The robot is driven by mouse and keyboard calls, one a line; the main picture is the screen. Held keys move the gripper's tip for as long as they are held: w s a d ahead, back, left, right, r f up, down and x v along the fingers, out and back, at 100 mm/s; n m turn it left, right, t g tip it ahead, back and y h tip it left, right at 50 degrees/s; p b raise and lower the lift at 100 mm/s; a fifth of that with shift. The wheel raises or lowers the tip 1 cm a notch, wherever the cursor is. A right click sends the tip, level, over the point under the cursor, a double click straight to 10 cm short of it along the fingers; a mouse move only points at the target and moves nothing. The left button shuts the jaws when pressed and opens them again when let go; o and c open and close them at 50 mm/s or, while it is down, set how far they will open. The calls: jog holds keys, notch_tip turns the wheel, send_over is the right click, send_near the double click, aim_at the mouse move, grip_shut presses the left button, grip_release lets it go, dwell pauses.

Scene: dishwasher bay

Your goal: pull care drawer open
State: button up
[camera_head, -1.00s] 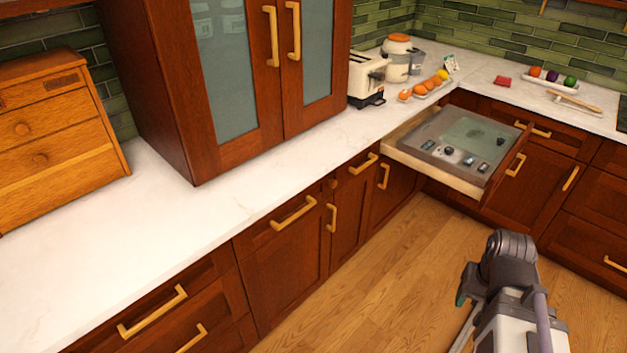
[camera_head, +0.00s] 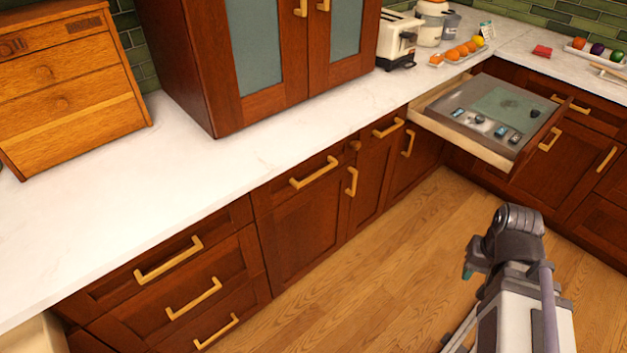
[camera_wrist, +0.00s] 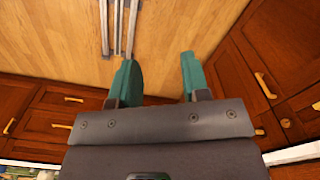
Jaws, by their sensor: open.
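No label marks a care drawer, so I cannot tell which one it is. One drawer (camera_head: 462,142) stands pulled out below the corner counter, with a grey tray (camera_head: 475,112) holding several small items. A stack of closed drawers with yellow bar handles is at the lower left: top drawer (camera_head: 115,287), middle drawer (camera_head: 228,262), bottom drawer (camera_head: 252,307). My gripper shows partly at the lower right in the head view, over the floor and apart from all drawers. In the wrist view my gripper (camera_wrist: 158,75) has its teal fingers spread, with nothing between them.
A pale edge (camera_head: 35,338) shows at the bottom left corner; what it belongs to is cut off. The white counter (camera_head: 190,175) carries a wooden drawer chest (camera_head: 65,95), a glass-door cabinet (camera_head: 205,75) and a toaster (camera_head: 397,40). The wood floor (camera_head: 400,235) is clear.

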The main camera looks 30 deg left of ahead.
jog(key=w+a+f+n+y+b, duration=0.1)
jog(key=w+a+f+b, duration=0.1)
jog(key=a+f+b, duration=0.55)
jog(key=m+t+y+b, duration=0.6)
jog(key=t+y+b, duration=0.1)
jog(key=y+b, duration=0.85)
send_near(319, 175)
jog(key=x, duration=1)
jog(key=shift+a+r, duration=0.1)
jog(key=shift+a, duration=0.2)
